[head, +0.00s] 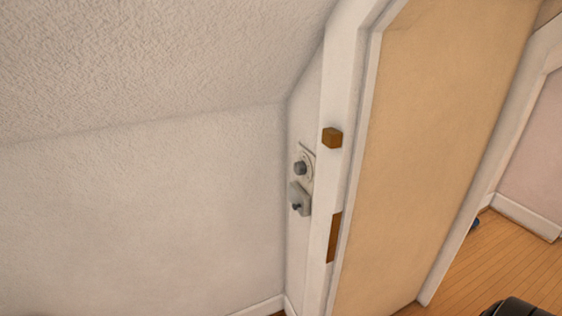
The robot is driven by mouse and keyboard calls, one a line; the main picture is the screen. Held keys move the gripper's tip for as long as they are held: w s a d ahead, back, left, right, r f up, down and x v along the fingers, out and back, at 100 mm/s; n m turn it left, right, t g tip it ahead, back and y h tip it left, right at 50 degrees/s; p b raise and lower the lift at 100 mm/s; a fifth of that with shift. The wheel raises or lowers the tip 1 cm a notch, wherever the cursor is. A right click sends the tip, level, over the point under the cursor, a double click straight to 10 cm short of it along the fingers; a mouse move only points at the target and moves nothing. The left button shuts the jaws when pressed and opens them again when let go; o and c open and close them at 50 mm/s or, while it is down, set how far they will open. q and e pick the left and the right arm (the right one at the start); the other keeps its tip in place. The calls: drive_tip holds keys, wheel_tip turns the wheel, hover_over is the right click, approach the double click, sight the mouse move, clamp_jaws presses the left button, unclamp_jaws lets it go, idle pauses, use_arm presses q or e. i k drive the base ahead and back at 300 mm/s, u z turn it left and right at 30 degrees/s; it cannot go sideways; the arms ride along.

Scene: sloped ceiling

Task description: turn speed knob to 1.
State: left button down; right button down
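A grey round knob (300,168) sits on a pale wall plate (307,152) on the narrow strip of wall left of the door frame. Its markings are too small to read, so I cannot tell its setting. Just below it is a second light plate with a small dark-tipped switch or knob (296,206). I cannot tell from the picture which one is labelled for speed.
A white door frame (341,95) with a wooden block (332,138) and a brown strip (334,238) stands right of the knobs. A tan door panel (430,130) fills the middle right. Wooden floor (490,255) shows at lower right. The sloped ceiling (150,60) comes down at left.

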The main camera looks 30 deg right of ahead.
sight(300, 167)
drive_tip(key=z, duration=1.9)
drive_tip(key=i, duration=0.7)
drive_tip(key=u, duration=0.65)
